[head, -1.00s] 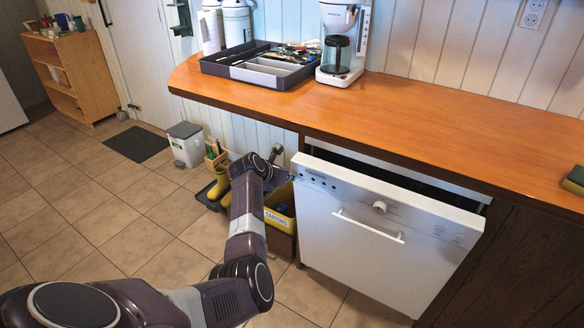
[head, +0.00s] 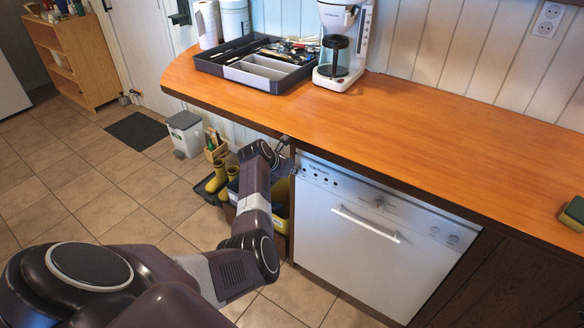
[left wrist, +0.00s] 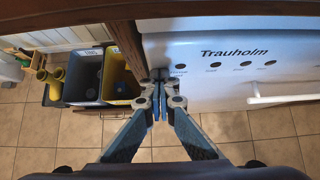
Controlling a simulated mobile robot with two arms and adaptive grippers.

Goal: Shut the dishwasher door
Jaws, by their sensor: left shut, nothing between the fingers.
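The white dishwasher door (head: 355,240) stands upright under the counter, and its top edge looks level with the cabinet front. Its bar handle (head: 365,223) and knobs face out. In the left wrist view the control panel (left wrist: 230,70) reads Trauholm. My left gripper (left wrist: 159,88) is shut and empty, its fingertips at the left top corner of the door; I cannot tell if they touch it. In the head view the left gripper (head: 284,145) shows small beside the door's left edge, just under the counter. My right gripper is not in view.
The wooden counter (head: 430,130) overhangs the door and carries a utensil tray (head: 213,67) and a coffee maker (head: 338,50). Bins (left wrist: 118,80), yellow boots (head: 215,178) and a white pedal bin (head: 186,134) stand to the left. The floor in front is clear.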

